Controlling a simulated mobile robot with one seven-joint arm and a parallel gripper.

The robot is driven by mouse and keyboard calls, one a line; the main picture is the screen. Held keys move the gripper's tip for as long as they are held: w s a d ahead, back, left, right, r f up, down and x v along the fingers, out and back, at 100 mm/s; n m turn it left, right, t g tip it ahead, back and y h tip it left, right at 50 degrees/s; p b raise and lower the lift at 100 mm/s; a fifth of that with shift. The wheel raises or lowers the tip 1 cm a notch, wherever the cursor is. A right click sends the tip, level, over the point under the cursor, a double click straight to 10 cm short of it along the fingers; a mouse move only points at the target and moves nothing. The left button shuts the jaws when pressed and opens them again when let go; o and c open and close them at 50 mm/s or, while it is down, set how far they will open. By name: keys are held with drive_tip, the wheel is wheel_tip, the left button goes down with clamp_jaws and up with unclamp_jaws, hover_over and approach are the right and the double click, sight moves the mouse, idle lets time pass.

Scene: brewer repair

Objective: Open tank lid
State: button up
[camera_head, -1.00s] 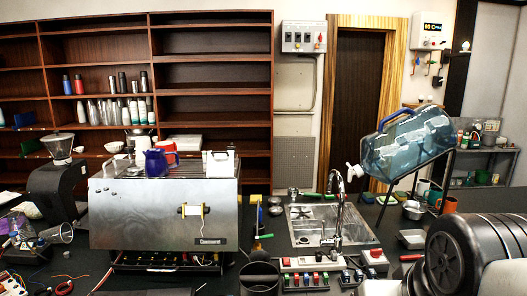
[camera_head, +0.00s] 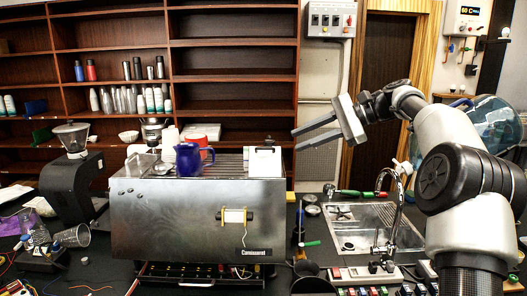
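The silver brewer (camera_head: 185,228) stands on the dark counter, left of centre, with a cup-rack top. A white box-shaped part (camera_head: 263,160), which may be the tank lid, sits at the top right corner of the brewer; I cannot tell if it is closed. A blue pitcher (camera_head: 188,160) and a red item (camera_head: 203,140) stand on the brewer's top. My gripper (camera_head: 312,136) is raised to the right of the white part and apart from it. Its two fingers point left, spread apart with nothing between them.
A sink (camera_head: 365,224) with a tall tap (camera_head: 394,205) lies right of the brewer. A black grinder (camera_head: 72,185) stands to its left. Shelves (camera_head: 235,58) with cups line the wall behind. A blue water jug (camera_head: 497,122) is partly hidden behind my arm.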

drive_tip(key=m+y, duration=0.1)
drive_tip(key=y, duration=0.1)
approach(268, 148)
drive_tip(key=shift+t, duration=0.3)
drive_tip(key=b+x, duration=0.1)
drive_tip(key=x, duration=1)
drive_tip(key=shift+s+a+b, duration=0.1)
drive_tip(key=shift+a+b, duration=0.1)
drive_tip(key=shift+b, duration=0.2)
drive_tip(key=shift+f, duration=0.1)
clamp_jaws()
